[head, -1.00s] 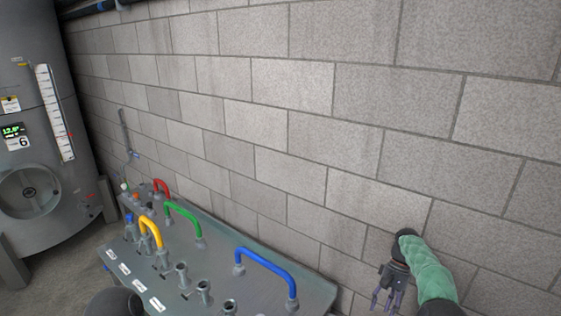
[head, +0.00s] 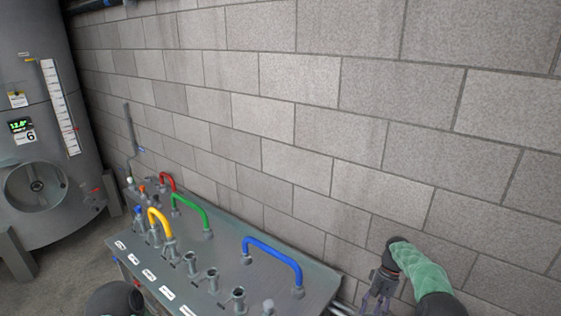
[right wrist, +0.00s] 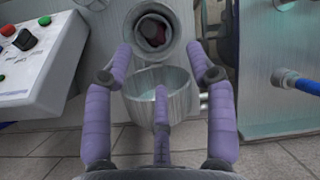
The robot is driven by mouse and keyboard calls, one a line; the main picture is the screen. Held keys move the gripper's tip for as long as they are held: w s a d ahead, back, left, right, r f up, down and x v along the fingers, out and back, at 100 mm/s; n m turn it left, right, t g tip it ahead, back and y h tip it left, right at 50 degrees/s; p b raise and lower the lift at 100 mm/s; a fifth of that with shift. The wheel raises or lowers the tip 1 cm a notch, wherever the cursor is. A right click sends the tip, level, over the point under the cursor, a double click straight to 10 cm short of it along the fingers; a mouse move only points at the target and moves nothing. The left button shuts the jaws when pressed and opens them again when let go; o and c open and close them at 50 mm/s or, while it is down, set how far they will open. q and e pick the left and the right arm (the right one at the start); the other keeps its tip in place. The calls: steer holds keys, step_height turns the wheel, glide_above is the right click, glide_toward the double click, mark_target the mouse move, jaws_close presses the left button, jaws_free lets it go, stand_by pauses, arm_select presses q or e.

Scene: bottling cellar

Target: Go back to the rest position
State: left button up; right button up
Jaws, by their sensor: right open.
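My right gripper (head: 376,298) hangs at the lower right of the head view, in front of the block wall and beyond the panel's right end. In the right wrist view its purple fingers (right wrist: 160,95) are spread, with nothing between them. Behind them are a round metal port (right wrist: 153,30) with something dark red inside and a grey metal cup (right wrist: 158,90) below it. The fingers look apart from both, though the depth is hard to judge. My left gripper is not in view; only a dark rounded part of mine shows at the bottom edge of the head view.
A grey panel (head: 222,262) carries blue (head: 272,252), green (head: 190,206), yellow (head: 158,222) and red (head: 167,180) pipe bends and several open stubs. A steel tank (head: 40,130) stands left. The block wall (head: 330,120) rises behind. A button box (right wrist: 35,60) shows in the wrist view.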

steer(key=shift+t, duration=0.5)
steer(key=s+a+f, duration=0.1)
steer(key=a+f, duration=0.1)
steer(key=f, duration=0.1)
steer(key=s+a+f, duration=0.1)
steer(key=a+f, duration=0.1)
steer(key=f, duration=0.1)
steer(key=s+a+f, duration=0.1)
steer(key=a+f, duration=0.1)
steer(key=f, duration=0.1)
steer(key=shift+s+a+f, duration=0.15)
steer(key=shift+a+f, duration=0.05)
steer(key=shift+a, duration=0.15)
steer(key=s+a+f+t, duration=0.1)
steer(key=s+a+f, duration=0.4)
steer(key=s, duration=0.4)
steer(key=s+a+f+t, duration=0.2)
steer(key=s+a+f, duration=0.2)
steer(key=s+a, duration=0.35)
steer(key=s+a+r, duration=0.2)
steer(key=s+r, duration=0.1)
steer(key=s, duration=0.9)
step_height(320, 180, down, 20)
steer(key=b, duration=1.9)
steer(key=shift+w+t+b, duration=0.2)
steer(key=shift+t+b, duration=0.15)
steer(key=shift+t, duration=0.05)
